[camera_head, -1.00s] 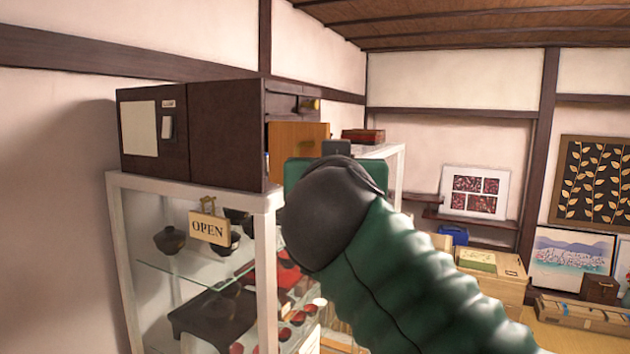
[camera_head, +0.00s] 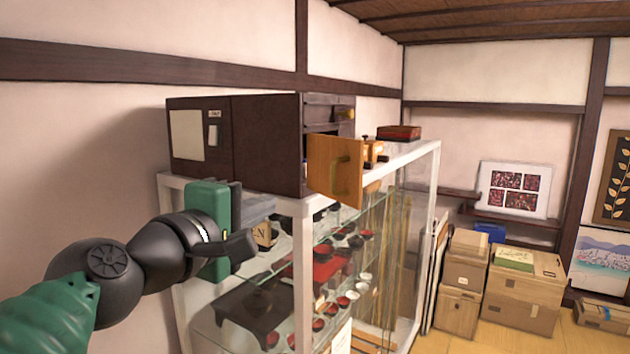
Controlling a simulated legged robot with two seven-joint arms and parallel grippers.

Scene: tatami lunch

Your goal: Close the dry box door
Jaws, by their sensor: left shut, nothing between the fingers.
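The dry box (camera_head: 265,140) is a dark brown cabinet on top of a white-framed glass display case. Its orange wooden door (camera_head: 325,165) stands out from the right-hand face of the box, with a handle on it. Part of a dark opening shows by the door. My left gripper (camera_head: 262,210) is at the case's near upper edge, below and left of the door and apart from it. Its fingers are shut and empty, pointing right. My right gripper is not in view.
The display case (camera_head: 303,260) holds bowls and lacquerware behind glass. A small reddish box (camera_head: 399,132) and a small brass-coloured object (camera_head: 375,152) are by the door. Cardboard boxes (camera_head: 525,290) stand on the floor at right. Open floor shows at lower right.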

